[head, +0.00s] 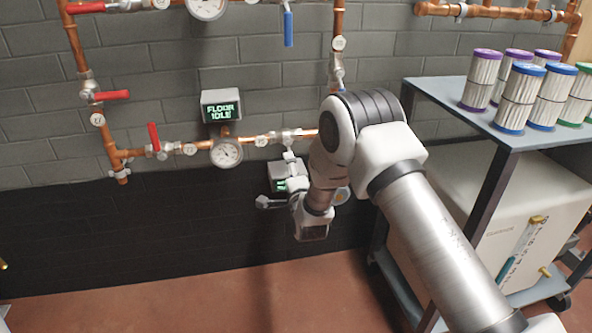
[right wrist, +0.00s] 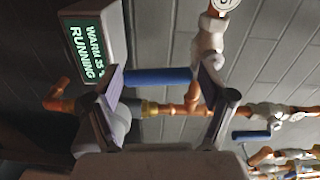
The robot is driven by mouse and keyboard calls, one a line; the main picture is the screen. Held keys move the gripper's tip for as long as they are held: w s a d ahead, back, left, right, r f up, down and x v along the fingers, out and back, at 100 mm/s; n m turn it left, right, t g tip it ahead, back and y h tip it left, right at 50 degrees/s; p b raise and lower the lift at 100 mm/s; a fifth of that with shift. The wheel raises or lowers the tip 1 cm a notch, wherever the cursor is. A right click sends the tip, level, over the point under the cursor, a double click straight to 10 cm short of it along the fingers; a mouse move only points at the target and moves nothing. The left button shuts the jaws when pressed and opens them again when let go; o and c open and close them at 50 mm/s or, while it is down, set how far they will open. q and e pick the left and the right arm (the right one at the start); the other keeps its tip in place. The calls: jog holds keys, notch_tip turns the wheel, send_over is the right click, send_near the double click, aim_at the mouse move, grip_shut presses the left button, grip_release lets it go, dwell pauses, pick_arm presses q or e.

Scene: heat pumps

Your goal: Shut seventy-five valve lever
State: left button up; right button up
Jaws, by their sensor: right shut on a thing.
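My right arm reaches to the wall pipes in the head view, and its gripper is largely hidden there behind its own links. In the right wrist view, my right gripper (right wrist: 161,88) has its two fingers at either side of a blue valve lever (right wrist: 157,77) and is shut on it. The lever lies across the gap, beside a copper pipe (right wrist: 170,109). A box with a green display (right wrist: 86,50) reading "WARM 35" and "RUNNING" is close by. The number on the lever's tag cannot be read. My left gripper is not in view.
Red levers (head: 110,95) and (head: 153,137), a gauge (head: 226,153) and a "FLOOR IDLE" display (head: 221,106) are on the wall at left. Another blue lever (head: 288,28) hangs above. A cart (head: 470,118) with several filter cartridges stands at right. The floor (head: 180,300) at left is clear.

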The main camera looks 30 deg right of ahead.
jog(key=shift+w+a+r+m, duration=0.2)
jog(key=shift+a+m, duration=0.1)
jog(key=shift+m, duration=0.3)
jog(key=o, duration=1.3)
jog(key=shift+o, duration=1.3)
jog(key=shift+w+f, duration=0.15)
jog(key=shift+a+f, duration=0.1)
jog(key=shift+f, duration=0.05)
jog(key=v, duration=1.2)
